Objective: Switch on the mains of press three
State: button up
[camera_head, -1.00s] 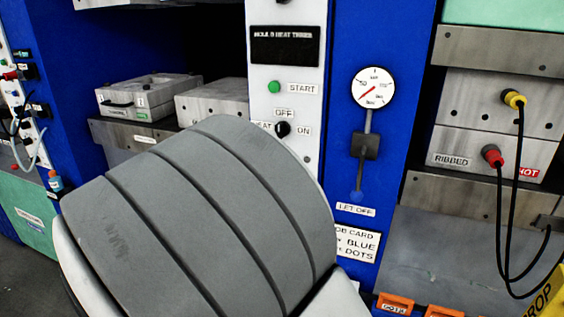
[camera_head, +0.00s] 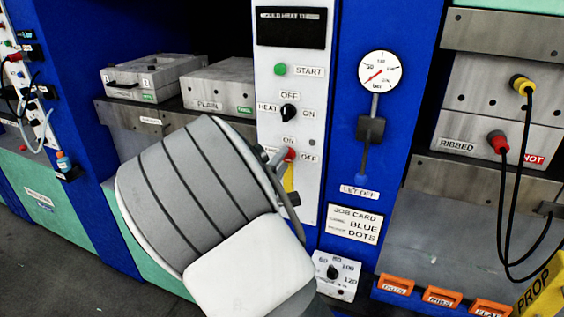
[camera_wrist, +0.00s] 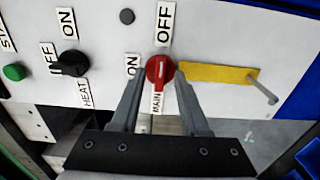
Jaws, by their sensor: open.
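The red mains knob (camera_wrist: 160,71) sits on the white control panel (camera_wrist: 215,35); "ON" and "OFF" labels stand around it, and a "MAIN" label is partly covered. The white mark on the knob lines up roughly with "OFF". In the head view the knob (camera_head: 290,154) shows just beyond my gripper (camera_head: 276,165). In the wrist view my gripper (camera_wrist: 160,76) is open, one finger on each side of the knob. I cannot tell whether the fingers touch it. No press number is readable.
The black heat switch (camera_head: 288,112) and green start button (camera_head: 280,70) are above the mains knob. A yellow strip (camera_wrist: 218,73) and a metal peg (camera_wrist: 262,90) are beside it. A temperature dial (camera_head: 332,271) is below. Cabled mould blocks (camera_head: 480,140) stand at right.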

jog(key=shift+c, duration=0.3)
grip_shut()
jog(key=shift+n, duration=0.4)
jog(key=n, duration=0.3)
jog(key=shift+n+b, duration=0.35)
jog(key=shift+n, duration=0.05)
jog(key=n, duration=0.4)
jog(key=shift+n, duration=0.3)
jog(key=n+p, duration=0.4)
jog(key=n, duration=0.4)
jog(key=shift+n, duration=0.3)
